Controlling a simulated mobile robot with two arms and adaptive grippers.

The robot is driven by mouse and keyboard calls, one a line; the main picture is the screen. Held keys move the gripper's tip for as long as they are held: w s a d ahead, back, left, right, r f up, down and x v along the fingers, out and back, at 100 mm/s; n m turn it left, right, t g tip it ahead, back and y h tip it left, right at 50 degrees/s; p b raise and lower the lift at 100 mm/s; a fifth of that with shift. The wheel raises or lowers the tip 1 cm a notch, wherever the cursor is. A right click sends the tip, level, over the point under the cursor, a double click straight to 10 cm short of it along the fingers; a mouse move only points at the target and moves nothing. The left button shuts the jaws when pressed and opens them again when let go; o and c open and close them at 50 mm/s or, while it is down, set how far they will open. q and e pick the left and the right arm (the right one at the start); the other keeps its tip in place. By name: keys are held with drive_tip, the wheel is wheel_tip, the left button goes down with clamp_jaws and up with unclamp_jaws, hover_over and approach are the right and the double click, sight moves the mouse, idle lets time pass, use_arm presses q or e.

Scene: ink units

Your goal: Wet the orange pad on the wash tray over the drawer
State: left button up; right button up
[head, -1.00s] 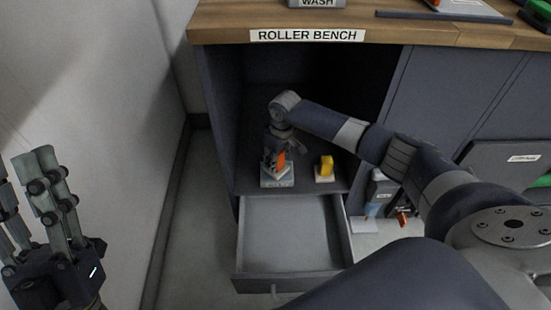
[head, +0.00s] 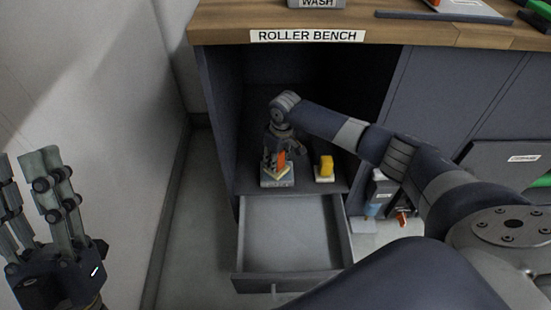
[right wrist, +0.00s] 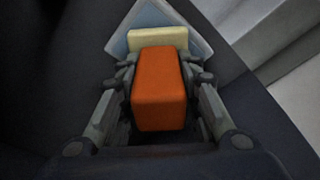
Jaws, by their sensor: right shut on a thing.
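The orange pad has an orange block handle (head: 281,161) and a cream base. In the right wrist view the handle (right wrist: 159,90) is upright between my fingers, with the cream base (right wrist: 158,38) beyond it. My right gripper (head: 274,163) is shut on the handle. The pad is over the small grey-blue wash tray (head: 277,183) on the shelf above the open drawer (head: 241,252). The tray rim (right wrist: 118,44) shows around the base; whether base and tray touch is hard to tell. My left gripper (head: 26,170) is open and empty at the left.
A yellow-handled pad (head: 326,167) stands on the shelf just right of the tray. The pulled-out drawer is empty. A grey box marked WASH (head: 316,3) sits on the wooden bench top (head: 222,22). Cabinet side walls flank the shelf.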

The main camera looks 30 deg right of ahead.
use_arm(q)
drive_tip(key=shift+w+d+f+g+y+p, duration=0.2)
drive_tip(key=shift+w+f+g, duration=0.25)
drive_tip(key=shift+w, duration=0.25)
drive_tip(key=shift+w+d+f+g+y+p, duration=0.1)
drive_tip(key=shift+w+f+g+p, duration=0.1)
drive_tip(key=shift+w+f+g, duration=0.4)
idle(4.6)
